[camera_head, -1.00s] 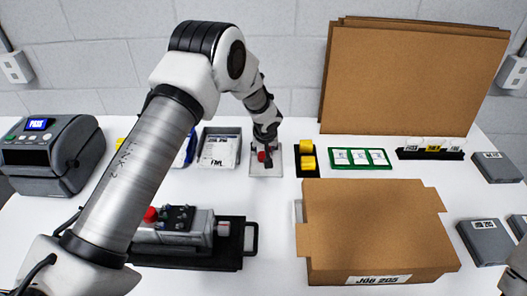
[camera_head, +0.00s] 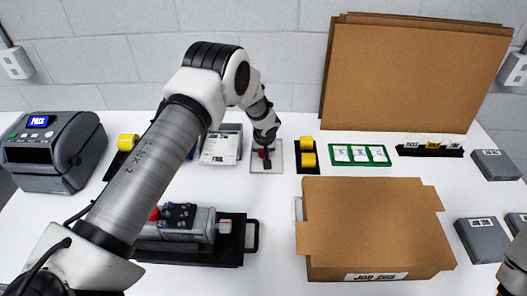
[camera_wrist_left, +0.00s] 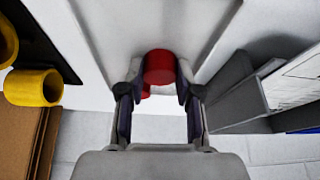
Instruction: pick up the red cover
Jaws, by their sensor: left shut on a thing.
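The red cover (camera_wrist_left: 160,66) shows in the left wrist view as a short red cylinder between the two fingers of my left gripper (camera_wrist_left: 160,85). The gripper is shut on it. A second bit of red shows just behind it, and I cannot tell if it is part of the same piece. In the head view my left gripper (camera_head: 265,156) is over the small grey plate (camera_head: 259,166) at the middle back, with only a little of the red cover (camera_head: 263,153) showing beside the dark fingers. My right gripper is not in view.
Right of the plate is a black holder with yellow rolls (camera_head: 306,152). Left is a grey bin with a label (camera_head: 221,146). A label printer (camera_head: 50,150) stands far left.

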